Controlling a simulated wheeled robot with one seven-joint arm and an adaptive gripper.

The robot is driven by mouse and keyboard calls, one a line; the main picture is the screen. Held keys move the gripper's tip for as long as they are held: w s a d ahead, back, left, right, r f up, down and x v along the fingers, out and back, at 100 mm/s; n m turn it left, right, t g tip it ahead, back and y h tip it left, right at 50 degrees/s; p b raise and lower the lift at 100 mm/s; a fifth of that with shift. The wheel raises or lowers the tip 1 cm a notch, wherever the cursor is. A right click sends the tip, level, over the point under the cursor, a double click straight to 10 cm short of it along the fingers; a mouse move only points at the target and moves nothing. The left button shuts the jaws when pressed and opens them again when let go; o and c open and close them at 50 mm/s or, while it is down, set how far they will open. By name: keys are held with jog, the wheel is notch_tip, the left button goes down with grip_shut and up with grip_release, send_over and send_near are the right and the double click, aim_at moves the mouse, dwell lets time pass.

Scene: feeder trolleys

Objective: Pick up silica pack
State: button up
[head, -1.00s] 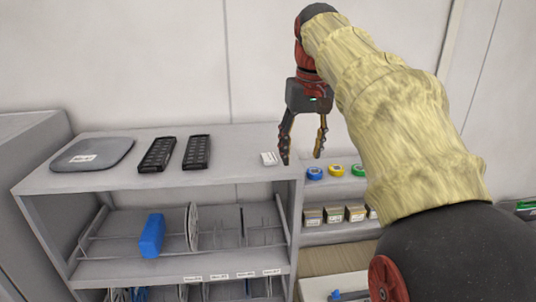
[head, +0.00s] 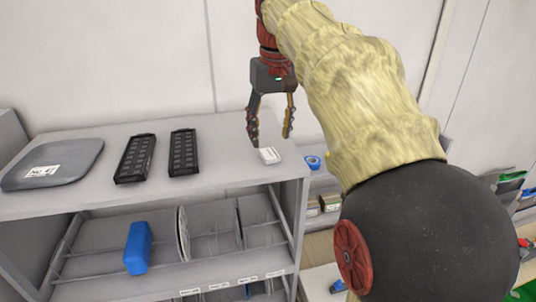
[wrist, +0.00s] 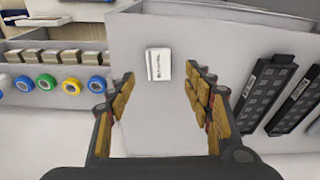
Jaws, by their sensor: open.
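The silica pack (head: 269,155) is a small white packet lying flat on the grey top shelf near its right front corner. In the wrist view the silica pack (wrist: 158,64) shows dark print and lies beyond the fingertips, in line with the gap between them. My gripper (head: 270,138) is open and empty, pointing down just behind and above the pack. In the wrist view its two fingers (wrist: 166,82) are spread wide to either side, with nothing between them. I see no contact with the pack.
Two black slotted trays (head: 135,158) (head: 183,152) and a grey pad (head: 52,165) lie to the left on the shelf top (head: 222,180). A blue block (head: 137,248) and reels stand below. Coloured rolls (wrist: 47,83) and small boxes (wrist: 70,56) sit on the neighbouring rack.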

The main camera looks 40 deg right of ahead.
aim_at(270, 153)
jog(key=f, duration=0.5)
jog(key=shift+w+d+p, duration=0.25)
jog(key=shift+p, duration=0.1)
jog(key=shift+w+f, duration=0.15)
jog(key=c, duration=1)
